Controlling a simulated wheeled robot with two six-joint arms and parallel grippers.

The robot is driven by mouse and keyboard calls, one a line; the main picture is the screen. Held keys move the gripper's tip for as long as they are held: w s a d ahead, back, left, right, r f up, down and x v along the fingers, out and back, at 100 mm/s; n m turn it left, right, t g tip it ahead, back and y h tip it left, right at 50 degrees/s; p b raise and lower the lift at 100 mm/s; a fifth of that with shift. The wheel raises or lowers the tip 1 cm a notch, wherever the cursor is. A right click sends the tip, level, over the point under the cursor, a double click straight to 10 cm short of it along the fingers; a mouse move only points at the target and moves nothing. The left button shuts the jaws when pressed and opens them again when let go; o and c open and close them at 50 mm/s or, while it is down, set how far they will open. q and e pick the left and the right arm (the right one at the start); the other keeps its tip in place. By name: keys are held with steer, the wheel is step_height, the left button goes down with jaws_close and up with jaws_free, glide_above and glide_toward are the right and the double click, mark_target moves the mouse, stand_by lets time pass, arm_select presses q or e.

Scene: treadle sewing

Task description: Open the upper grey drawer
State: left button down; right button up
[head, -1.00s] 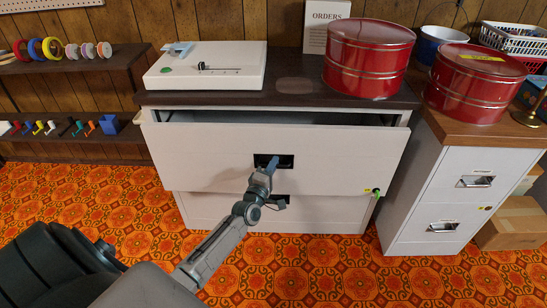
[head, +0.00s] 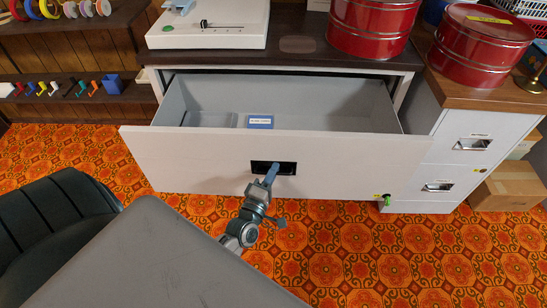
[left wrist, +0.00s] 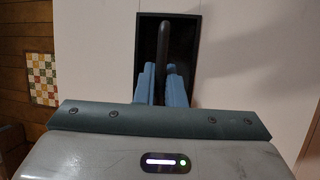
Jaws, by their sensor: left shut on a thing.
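The upper grey drawer (head: 200,159) stands pulled well out of its cabinet in the head view. Its inside shows, with a blue box with a pale label (head: 260,122) near the middle. My left gripper (head: 270,173) is at the dark recessed handle (head: 286,168) in the drawer front. In the left wrist view its blue fingers (left wrist: 163,85) are shut on the dark handle bar (left wrist: 164,45), one on each side of it. The lower drawer is hidden behind the upper one. My right gripper is not in view.
Two red tins stand on top, one on the cabinet (head: 372,28) and one on the narrower cabinet (head: 478,45) at right. A dark green chair (head: 55,215) is at the left. Patterned floor is free in front.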

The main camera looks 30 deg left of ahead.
arm_select(q)
steer(key=shift+s+d, duration=0.2)
steer(key=shift+s, duration=0.15)
steer(key=c, duration=1.8)
jaws_free()
steer(key=b+v, duration=0.1)
steer(key=v, duration=0.9)
steer(key=shift+s, duration=0.4)
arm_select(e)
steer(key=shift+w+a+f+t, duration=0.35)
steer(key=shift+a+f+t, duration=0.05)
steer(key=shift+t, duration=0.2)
